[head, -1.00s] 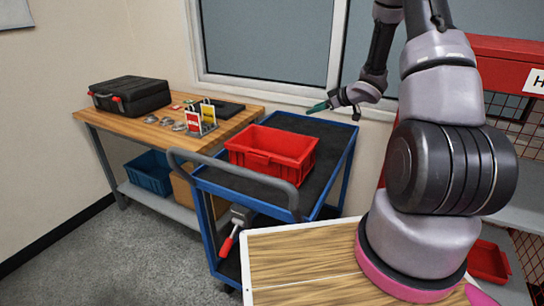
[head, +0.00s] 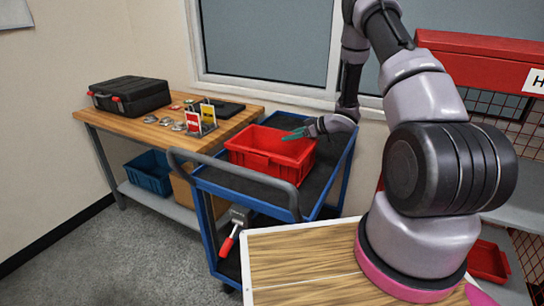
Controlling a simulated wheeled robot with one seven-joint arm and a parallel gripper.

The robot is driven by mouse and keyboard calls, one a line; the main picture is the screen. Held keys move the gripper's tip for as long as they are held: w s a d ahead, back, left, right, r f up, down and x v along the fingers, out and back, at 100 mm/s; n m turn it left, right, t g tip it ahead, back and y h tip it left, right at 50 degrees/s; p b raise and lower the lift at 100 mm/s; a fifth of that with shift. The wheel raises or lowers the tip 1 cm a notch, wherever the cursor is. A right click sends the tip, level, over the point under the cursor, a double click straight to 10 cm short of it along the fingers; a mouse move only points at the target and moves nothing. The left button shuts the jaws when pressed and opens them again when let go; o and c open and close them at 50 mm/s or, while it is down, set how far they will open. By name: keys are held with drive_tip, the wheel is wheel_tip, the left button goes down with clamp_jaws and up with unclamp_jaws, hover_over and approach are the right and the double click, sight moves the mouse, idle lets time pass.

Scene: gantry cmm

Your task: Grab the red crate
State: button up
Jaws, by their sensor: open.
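The red crate (head: 262,160) is an open-topped box standing on the dark top deck of the blue trolley (head: 226,191), and it looks empty. My gripper (head: 288,136) is over the crate's far right rim and points left. Its greenish fingertips overlap the crate's back right corner in the picture. I cannot tell whether they touch it. The jaws are open and hold nothing.
The trolley's grey push handle (head: 235,172) curves in front of the crate. A wooden workbench (head: 140,128) at left bears a black case (head: 130,95) and small parts. A second red bin (head: 488,262) sits low on the shelving at right. A window lies behind.

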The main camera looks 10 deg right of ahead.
drive_tip(key=shift+x, duration=1)
clamp_jaws()
drive_tip(key=shift+w+r, duration=0.1)
idle(0.6)
